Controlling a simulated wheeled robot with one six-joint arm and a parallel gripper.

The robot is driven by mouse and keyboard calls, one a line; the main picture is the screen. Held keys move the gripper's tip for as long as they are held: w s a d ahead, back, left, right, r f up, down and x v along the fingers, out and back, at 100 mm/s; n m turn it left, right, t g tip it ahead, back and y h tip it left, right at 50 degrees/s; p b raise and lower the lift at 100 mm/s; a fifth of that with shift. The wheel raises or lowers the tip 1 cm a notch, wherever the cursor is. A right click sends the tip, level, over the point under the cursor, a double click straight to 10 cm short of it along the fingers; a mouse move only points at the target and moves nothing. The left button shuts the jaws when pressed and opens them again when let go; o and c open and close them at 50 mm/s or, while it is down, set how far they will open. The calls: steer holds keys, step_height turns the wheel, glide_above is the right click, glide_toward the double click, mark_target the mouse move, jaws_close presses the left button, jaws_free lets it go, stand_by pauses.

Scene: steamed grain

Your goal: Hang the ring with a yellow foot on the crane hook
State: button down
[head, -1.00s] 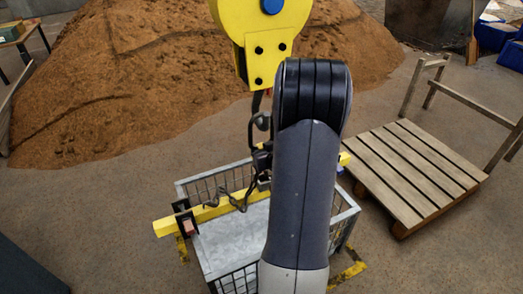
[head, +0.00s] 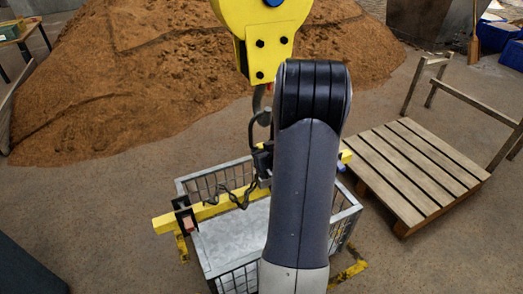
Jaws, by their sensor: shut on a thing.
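The yellow crane block (head: 267,62) hangs at the top centre, and its grey hook (head: 259,97) points down beneath it. The thin dark ring (head: 250,132) is upright at the hook's lower end. Ring and hook overlap in this view, but I cannot tell whether the hook passes through the ring. My gripper (head: 263,160) is at the ring's lower part, shut on it, and largely hidden behind my arm. A dark chain (head: 236,196) sags to the left from near my gripper.
Below stands a grey wire crate (head: 218,262) with a yellow beam (head: 215,209) across it. A slatted wooden platform (head: 415,170) is at right, and a large brown grain heap (head: 130,75) lies behind. Bare floor is at left.

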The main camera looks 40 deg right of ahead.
steer(key=shift+r, duration=0.15)
steer(key=c, duration=1.1)
jaws_free()
steer(key=shift+o, duration=0.3)
steer(key=shift+s+f, duration=0.1)
steer(key=shift+f, duration=0.1)
steer(key=p+v, duration=0.2)
steer(key=v, duration=0.8)
steer(key=shift+s+a+r+p, duration=0.15)
steer(key=shift+s+r+p, duration=0.15)
steer(key=shift+p, duration=0.05)
